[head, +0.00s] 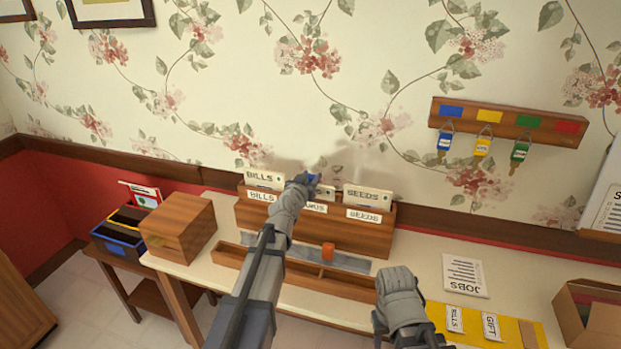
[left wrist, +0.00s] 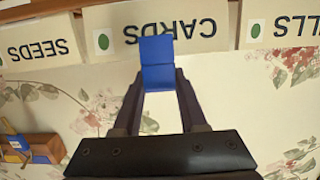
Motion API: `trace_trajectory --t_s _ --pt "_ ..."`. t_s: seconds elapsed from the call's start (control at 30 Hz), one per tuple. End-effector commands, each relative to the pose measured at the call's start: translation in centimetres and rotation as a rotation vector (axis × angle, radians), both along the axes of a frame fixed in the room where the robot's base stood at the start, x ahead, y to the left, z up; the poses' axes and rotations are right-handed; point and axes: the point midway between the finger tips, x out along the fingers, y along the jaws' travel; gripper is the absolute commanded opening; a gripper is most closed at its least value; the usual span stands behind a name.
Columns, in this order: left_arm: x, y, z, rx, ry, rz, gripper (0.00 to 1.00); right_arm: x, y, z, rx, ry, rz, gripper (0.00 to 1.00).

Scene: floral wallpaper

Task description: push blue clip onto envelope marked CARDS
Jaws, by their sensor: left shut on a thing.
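The blue clip (left wrist: 157,66) is between the two fingers of my left gripper (left wrist: 158,88), which is shut on it. The clip also shows in the head view (head: 313,179), above the wooden rack. The envelope marked CARDS (left wrist: 196,34) appears upside down in the left wrist view. The clip overlaps its edge there; I cannot tell whether it grips the paper. In the head view the left gripper (head: 306,181) hides much of this envelope, in the middle slot between BILLS and SEEDS. My right gripper (head: 401,300) hangs over the table front, its fingers unclear.
The BILLS envelope (head: 264,179) and SEEDS envelope (head: 367,195) stand on either side. A wooden box (head: 180,228), JOBS sheet (head: 464,275) and yellow folder (head: 505,331) lie around. Keys hang on a wall rack (head: 508,122).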

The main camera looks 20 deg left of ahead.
Motion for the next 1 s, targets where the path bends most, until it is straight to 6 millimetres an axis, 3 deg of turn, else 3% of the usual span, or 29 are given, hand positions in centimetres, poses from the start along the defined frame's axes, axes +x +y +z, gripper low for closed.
trace_trajectory --t_s 0.17,0.2,0.5,0.67,0.9,1.0 --pt "0.00 -0.01 -0.02 0.000 0.000 0.000 0.00 0.00 0.00 -0.01 0.000 0.000 0.000 0.50" --pt "0.00 -0.01 -0.02 0.000 0.001 0.000 0.42 0.00 0.00 -0.01 0.000 0.000 0.000 0.50" --pt "0.00 0.00 -0.01 0.000 0.000 0.000 0.76 0.00 0.00 0.00 0.000 0.000 0.000 0.50" --pt "0.00 0.00 -0.01 0.000 0.000 0.000 0.76 0.00 0.00 0.00 0.000 0.000 0.000 0.50" --pt "0.00 0.00 -0.01 0.000 0.000 0.000 1.00 0.00 0.00 0.00 0.000 0.000 0.000 0.50" --pt "0.00 0.00 -0.01 0.000 0.000 0.000 1.00 0.00 0.00 0.00 0.000 0.000 0.000 0.50"
